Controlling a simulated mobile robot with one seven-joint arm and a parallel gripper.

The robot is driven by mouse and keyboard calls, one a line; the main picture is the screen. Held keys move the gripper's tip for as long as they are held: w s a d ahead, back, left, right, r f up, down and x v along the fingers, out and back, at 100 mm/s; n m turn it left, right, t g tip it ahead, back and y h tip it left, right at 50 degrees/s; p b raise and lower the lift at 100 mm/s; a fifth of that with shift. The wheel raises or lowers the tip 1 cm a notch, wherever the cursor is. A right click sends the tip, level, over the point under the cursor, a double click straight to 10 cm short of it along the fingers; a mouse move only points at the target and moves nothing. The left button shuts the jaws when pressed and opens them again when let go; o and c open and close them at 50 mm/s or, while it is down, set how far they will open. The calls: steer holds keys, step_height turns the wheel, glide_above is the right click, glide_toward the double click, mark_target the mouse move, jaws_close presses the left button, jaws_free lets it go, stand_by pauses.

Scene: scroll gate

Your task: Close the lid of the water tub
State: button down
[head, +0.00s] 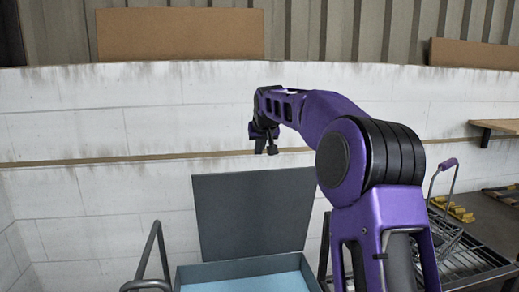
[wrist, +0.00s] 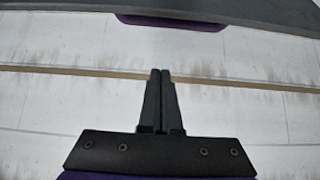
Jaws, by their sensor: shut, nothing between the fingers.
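The water tub (head: 183,279) is a dark grey box at the bottom centre of the head view, with light blue water (head: 245,284) inside. Its flat grey lid (head: 252,215) stands open, close to upright, along the tub's far side. My gripper (head: 268,150) hangs in the air, above the lid's top edge in the picture; I see a gap between them but cannot tell their distance in depth. In the wrist view my gripper's black fingers (wrist: 160,74) are together and empty. The tub's lower part is out of frame.
A pale block wall (head: 90,120) with a brown strip runs behind the tub. A grey tubular handle (head: 152,250) rises left of the tub. A wire rack (head: 465,262) with a basket stands at right, below a wooden shelf (head: 495,126). A dark surface (wrist: 285,14) crosses the wrist view's top.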

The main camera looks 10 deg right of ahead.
steer(key=shift+w+f, duration=0.2)
steer(key=shift+f, duration=1.4)
steer(key=shift+w+f, duration=0.2)
steer(key=shift+f, duration=1.35)
steer(key=shift+f, duration=0.1)
